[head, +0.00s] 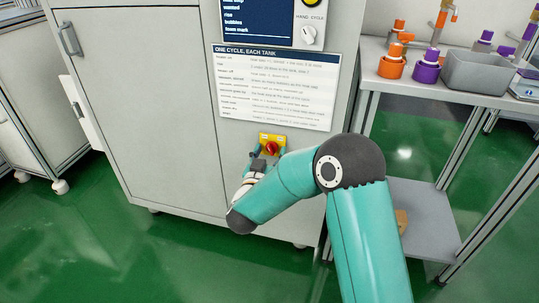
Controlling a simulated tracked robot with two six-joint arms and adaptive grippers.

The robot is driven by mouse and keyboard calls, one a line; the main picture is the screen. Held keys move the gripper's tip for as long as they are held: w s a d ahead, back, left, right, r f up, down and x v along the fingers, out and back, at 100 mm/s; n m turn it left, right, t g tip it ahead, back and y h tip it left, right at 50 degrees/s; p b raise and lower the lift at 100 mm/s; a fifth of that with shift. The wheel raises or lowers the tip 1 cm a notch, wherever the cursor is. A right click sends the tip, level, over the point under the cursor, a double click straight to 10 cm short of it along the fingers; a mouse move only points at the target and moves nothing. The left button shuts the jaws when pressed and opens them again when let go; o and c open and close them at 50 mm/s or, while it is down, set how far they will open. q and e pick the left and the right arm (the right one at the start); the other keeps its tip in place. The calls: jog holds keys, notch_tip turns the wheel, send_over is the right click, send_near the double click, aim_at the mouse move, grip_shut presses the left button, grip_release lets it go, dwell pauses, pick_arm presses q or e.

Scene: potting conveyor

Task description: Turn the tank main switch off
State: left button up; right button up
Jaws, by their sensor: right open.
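The tank main switch is a red knob (271,148) on a yellow plate (265,137), low on the front of the light grey cabinet. My right gripper (268,154) is open just in front of the switch. Its fingers show on the left and right of the red knob. I cannot tell whether they touch it. The knob's lower part is partly hidden by the gripper, and its setting is too small to read. My left gripper is not in view.
An instruction sheet (275,85) is on the cabinet (160,110) above the switch. A hand cycle knob (308,35) is higher up. On the right, a bench (440,97) holds orange and purple containers and a grey bin (476,72). Green floor (130,260) is clear on the left.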

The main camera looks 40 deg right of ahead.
jog(key=c, duration=1.2)
jog(key=shift+o, duration=0.2)
jog(key=shift+r+n+p, duration=0.15)
jog(key=shift+n+p, duration=0.35)
jog(key=shift+p, duration=0.25)
jog(key=o, duration=1.2)
jog(key=shift+c, duration=0.2)
jog(key=v, duration=1.2)
